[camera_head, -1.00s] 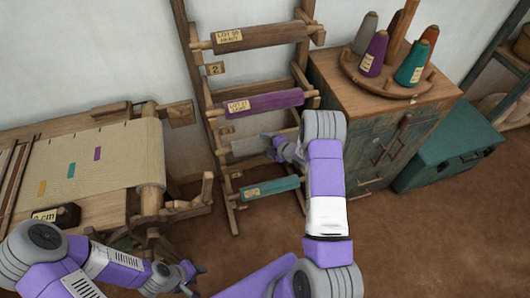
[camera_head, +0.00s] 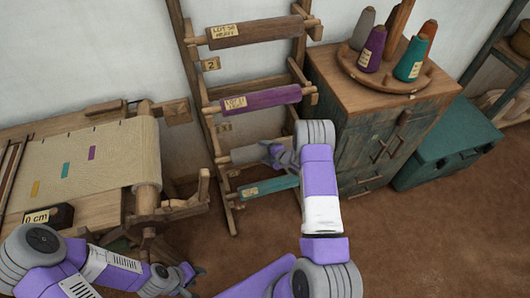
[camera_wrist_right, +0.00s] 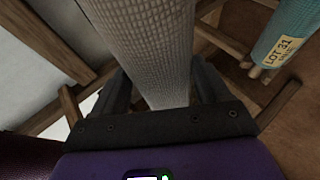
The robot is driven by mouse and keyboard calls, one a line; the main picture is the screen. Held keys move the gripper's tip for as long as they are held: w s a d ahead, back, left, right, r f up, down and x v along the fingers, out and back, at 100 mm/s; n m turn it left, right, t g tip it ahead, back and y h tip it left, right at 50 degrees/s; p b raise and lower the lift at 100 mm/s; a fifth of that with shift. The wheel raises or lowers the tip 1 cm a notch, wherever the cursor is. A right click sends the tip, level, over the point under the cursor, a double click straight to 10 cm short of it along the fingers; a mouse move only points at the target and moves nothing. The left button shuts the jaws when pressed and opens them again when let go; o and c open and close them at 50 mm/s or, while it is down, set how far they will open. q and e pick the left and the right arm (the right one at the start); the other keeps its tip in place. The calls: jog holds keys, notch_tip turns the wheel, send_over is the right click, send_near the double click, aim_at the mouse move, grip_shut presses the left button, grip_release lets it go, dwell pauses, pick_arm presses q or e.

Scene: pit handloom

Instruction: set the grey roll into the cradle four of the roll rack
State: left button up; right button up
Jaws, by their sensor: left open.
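The grey roll (camera_head: 247,154) lies across the roll rack (camera_head: 190,50) between the purple roll (camera_head: 262,98) above and the teal roll (camera_head: 268,187) below. My right gripper (camera_head: 280,153) is at its right part. In the right wrist view the grey roll (camera_wrist_right: 155,45) runs between the fingers, which close on its sides. The roll's left end is by the left post; I cannot tell whether it rests in the cradle, and its right end is hidden by my arm. My left gripper (camera_head: 192,279) is open and empty, low in front of the loom.
A brown roll (camera_head: 255,32) sits at the rack's top. A wooden cabinet (camera_head: 370,130) with cones of yarn stands close right of the rack, with a teal chest (camera_head: 445,150) beyond. The loom (camera_head: 95,160) is at left. The floor at right is clear.

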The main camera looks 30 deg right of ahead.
jog(key=o, duration=0.4)
jog(key=shift+c, duration=0.2)
jog(key=shift+r, duration=0.1)
jog(key=shift+r, duration=0.15)
jog(key=p+v, duration=0.3)
jog(key=v, duration=0.9)
jog(key=s+a+f+m+g, duration=0.3)
jog(key=a+f+m, duration=0.2)
jog(key=a+m, duration=0.4)
jog(key=s+a+m+g+y, duration=0.1)
jog(key=s+a+m+g, duration=0.7)
jog(key=s+a, duration=0.9)
jog(key=a+f+m, duration=0.1)
jog(key=m, duration=0.2)
jog(key=shift+s+a+m+y, duration=0.25)
jog(key=shift+s+m+y, duration=0.05)
jog(key=shift+s, duration=0.1)
